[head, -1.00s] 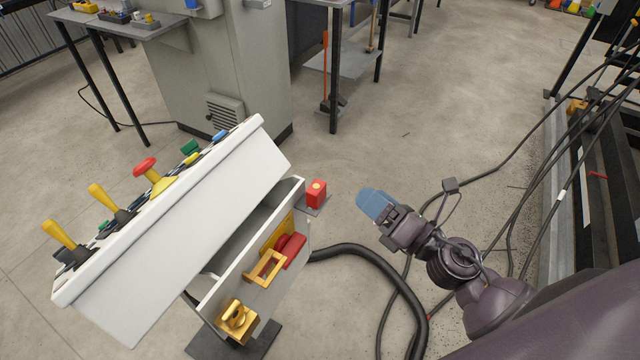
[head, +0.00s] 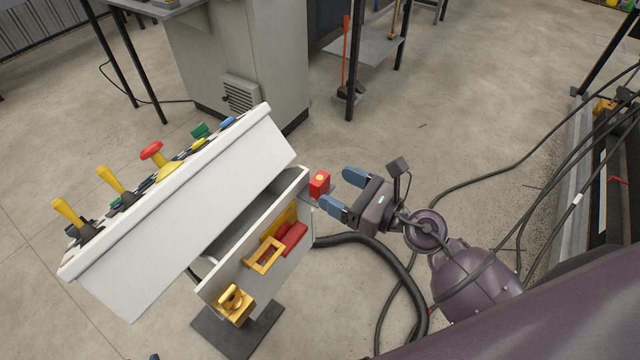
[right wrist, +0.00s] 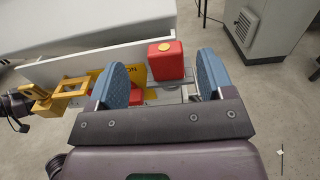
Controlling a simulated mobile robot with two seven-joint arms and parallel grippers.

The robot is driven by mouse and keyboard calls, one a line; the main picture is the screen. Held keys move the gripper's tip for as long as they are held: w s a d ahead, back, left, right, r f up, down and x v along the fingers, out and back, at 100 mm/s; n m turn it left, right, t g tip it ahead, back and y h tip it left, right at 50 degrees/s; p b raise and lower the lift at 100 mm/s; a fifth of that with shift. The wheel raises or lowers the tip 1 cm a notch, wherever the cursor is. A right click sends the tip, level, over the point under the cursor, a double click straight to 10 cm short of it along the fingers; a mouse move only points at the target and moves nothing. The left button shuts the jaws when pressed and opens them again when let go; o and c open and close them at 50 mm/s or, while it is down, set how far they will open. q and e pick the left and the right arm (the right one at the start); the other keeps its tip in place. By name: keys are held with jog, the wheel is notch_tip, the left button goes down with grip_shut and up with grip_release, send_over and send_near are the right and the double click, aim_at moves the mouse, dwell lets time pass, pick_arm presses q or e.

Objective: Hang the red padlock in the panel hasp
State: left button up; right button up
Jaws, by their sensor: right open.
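The red padlock (head: 319,184) is a red block with a yellow disc on top, at the right end of the white console. Its shackle is not clear to me. My right gripper (head: 341,192) is open and empty, its blue fingers pointing at the padlock from the right, just short of it. In the right wrist view the padlock (right wrist: 166,62) appears between the fingertips (right wrist: 164,72), ahead of them. The yellow hasp (head: 265,256), a square loop, sticks out from the panel front beside a red handle (head: 291,238).
A yellow fitting with a ring (head: 235,303) sits at the panel's lower left end. The sloped white console (head: 190,220) carries levers and knobs. A thick black hose (head: 375,246) runs below my right arm. Open floor (head: 450,140) lies beyond the gripper.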

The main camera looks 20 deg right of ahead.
aim_at(325, 182)
jog(key=x, duration=0.4)
jog(key=shift+w+f, duration=0.35)
jog(key=shift+w+a, duration=0.25)
jog(key=shift+a, duration=0.05)
pick_arm(q)
jog(key=shift+d, duration=0.1)
pick_arm(e)
jog(key=shift+c, duration=0.7)
jog(key=c, duration=0.9)
pick_arm(q)
jog(key=shift+s, duration=0.1)
